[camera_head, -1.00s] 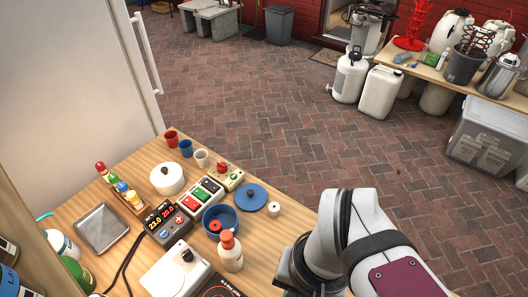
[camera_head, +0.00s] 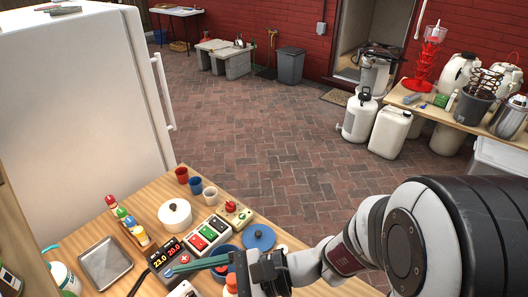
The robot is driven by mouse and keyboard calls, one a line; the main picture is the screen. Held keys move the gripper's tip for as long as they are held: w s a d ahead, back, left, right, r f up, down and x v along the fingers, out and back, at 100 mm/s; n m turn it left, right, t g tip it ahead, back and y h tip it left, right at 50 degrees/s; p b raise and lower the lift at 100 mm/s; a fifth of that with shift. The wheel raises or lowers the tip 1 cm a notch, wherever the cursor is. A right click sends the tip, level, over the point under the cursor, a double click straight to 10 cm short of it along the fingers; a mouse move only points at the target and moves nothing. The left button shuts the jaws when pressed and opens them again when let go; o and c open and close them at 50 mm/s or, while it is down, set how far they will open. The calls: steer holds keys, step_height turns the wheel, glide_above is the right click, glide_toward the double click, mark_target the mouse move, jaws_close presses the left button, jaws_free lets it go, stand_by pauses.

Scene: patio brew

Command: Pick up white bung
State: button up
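My gripper (camera_head: 176,270) reaches in from the right, its long dark green fingers pointing left, low over the front of the wooden table (camera_head: 152,198). The fingers cross in front of a blue bowl (camera_head: 223,249) and end near the dark display box. They overlap from this side, so their gap cannot be seen. I cannot make out the white bung clearly. The spot just right of the blue lid (camera_head: 258,236), where a small white piece stood earlier, is next to my wrist and partly covered by it.
A white lidded pot (camera_head: 175,214), a switch box (camera_head: 209,233), small cups (camera_head: 196,186) and a metal tray (camera_head: 105,263) crowd the table. A white refrigerator (camera_head: 80,100) stands at left. The brick patio (camera_head: 270,135) is open beyond the table.

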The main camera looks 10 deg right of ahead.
steer(key=w+d+f+m+t, duration=0.3)
steer(key=w+f+m+t, duration=0.1)
steer(key=w+m+t, duration=0.4)
steer(key=m+t+h, duration=0.6)
steer(key=m+h, duration=0.2)
glide_above(282, 249)
steer(key=s+a, duration=0.4)
steer(key=a, duration=0.1)
step_height(282, 249, down, 12)
steer(key=d+f+m+h, duration=0.1)
steer(key=d+f+h, duration=0.1)
steer(key=d+f+m+h, duration=0.1)
steer(key=d+f+h, duration=0.1)
steer(key=d+f, duration=0.1)
steer(key=shift+s+d+f+m+g, duration=0.15)
steer(key=shift+d+f+m+g, duration=0.15)
steer(key=shift+f+m+g, duration=0.1)
steer(key=shift+h, duration=0.3)
steer(key=x, duration=0.4)
steer(key=shift+w+d+f, duration=0.1)
steer(key=shift+w+f, duration=0.2)
steer(key=shift+w, duration=0.05)
jaws_close()
